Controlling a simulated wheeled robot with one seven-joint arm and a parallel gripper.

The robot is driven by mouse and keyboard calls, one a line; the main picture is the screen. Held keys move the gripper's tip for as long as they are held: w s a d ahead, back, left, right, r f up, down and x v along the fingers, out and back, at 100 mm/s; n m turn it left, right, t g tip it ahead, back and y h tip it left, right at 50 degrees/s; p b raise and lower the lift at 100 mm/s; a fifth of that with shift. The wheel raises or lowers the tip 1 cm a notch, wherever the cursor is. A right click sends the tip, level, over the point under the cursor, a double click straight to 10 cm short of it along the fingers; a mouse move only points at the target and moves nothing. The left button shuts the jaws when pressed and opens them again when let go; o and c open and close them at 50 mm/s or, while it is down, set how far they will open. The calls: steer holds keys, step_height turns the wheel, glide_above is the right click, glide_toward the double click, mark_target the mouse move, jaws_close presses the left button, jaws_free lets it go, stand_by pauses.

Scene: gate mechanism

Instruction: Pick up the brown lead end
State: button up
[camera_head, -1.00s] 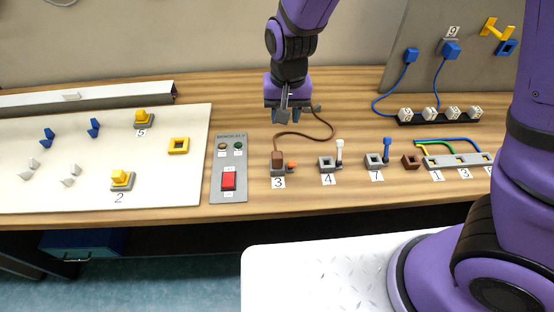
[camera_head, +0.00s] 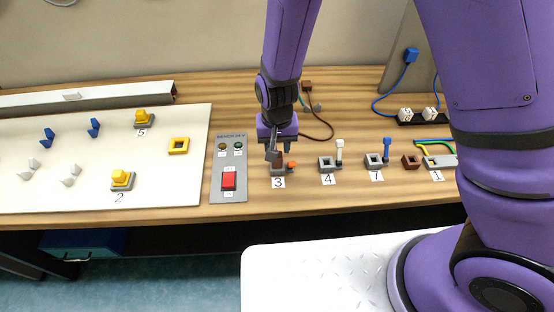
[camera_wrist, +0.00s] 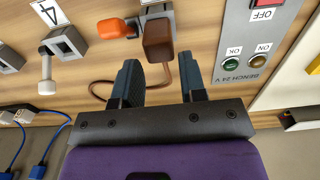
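The brown lead end (camera_head: 277,161) is a brown block in the grey holder marked 3, beside an orange lever (camera_head: 292,165). My gripper (camera_head: 279,151) is just above it in the head view and partly covers it. In the wrist view the brown block (camera_wrist: 157,40) shows just beyond the gap between the two dark fingers of my gripper (camera_wrist: 158,68). The fingers are apart with nothing between them. The brown cable (camera_wrist: 100,83) curves behind the fingers. In the head view it runs back to another brown block (camera_head: 307,86).
A grey bench panel (camera_head: 228,195) with a red switch stands just left. Holders marked 4 (camera_head: 327,164) and 7 (camera_head: 375,160) with upright levers stand to the right. The white board (camera_head: 60,190) lies further left. Wood table behind the holders is mostly clear.

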steer(key=shift+f, duration=1.75)
steer(key=shift+c, duration=0.4)
steer(key=c, duration=0.5)
steer(key=shift+r, duration=0.1)
steer(key=shift+r, duration=4.95)
steer(key=shift+f, duration=0.2)
